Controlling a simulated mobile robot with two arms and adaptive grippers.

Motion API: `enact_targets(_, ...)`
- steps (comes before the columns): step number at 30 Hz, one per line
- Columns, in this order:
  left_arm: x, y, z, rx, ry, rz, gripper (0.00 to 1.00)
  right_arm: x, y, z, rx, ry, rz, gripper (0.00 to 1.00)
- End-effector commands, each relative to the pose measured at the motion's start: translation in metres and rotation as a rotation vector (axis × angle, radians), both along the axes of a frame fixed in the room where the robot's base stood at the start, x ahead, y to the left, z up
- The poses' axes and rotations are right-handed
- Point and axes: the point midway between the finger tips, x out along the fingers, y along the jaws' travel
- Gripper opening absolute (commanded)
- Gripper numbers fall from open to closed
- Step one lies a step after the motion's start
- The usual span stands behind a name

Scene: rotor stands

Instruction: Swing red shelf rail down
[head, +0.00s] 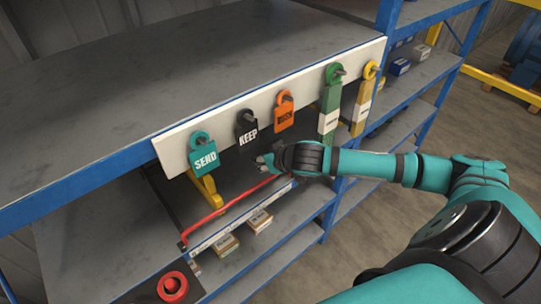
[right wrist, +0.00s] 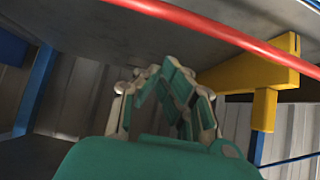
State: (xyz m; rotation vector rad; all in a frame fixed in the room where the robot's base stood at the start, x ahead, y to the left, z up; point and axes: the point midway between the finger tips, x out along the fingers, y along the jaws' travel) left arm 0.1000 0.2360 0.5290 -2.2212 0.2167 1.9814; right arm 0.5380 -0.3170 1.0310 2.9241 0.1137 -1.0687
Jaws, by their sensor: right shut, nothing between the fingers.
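The red rail (head: 228,206) slants across the front of the shelf bay, from a low left end up to my right gripper. Its right end is partly hidden by the gripper. In the right wrist view the red rail (right wrist: 215,32) crosses the top, in front of a yellow bracket (right wrist: 245,68). My right gripper (head: 263,160) is at the rail's right end, below the white board. Its fingers (right wrist: 160,72) are shut and empty, with the rail above them in the picture; I cannot tell whether they touch it. My left gripper is not in view.
A white board (head: 172,160) carries hanging tags: teal SEND (head: 204,160), black KEEP (head: 247,138), orange (head: 284,118), green (head: 330,105) and yellow (head: 363,105). Small boxes (head: 226,244) sit on the lower shelf. A red button (head: 172,287) is at the lower left.

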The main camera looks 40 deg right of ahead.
Motion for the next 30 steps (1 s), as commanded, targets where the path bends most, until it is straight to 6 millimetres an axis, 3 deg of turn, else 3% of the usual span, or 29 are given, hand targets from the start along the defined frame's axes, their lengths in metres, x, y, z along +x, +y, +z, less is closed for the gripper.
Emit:
enact_targets(4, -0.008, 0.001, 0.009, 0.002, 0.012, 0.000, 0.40, 0.018, 0.002, -0.014, 0.001, 0.001, -0.001, 0.00)
enact_targets(7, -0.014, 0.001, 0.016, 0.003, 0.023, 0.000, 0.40, -0.003, -0.001, -0.016, -0.003, 0.005, 0.003, 0.00)
enact_targets(13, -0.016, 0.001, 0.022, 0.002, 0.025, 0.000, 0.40, -0.020, -0.002, -0.021, -0.001, 0.002, 0.002, 0.00)
enact_targets(30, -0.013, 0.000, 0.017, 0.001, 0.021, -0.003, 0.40, -0.017, -0.001, -0.024, 0.002, -0.015, 0.002, 0.00)
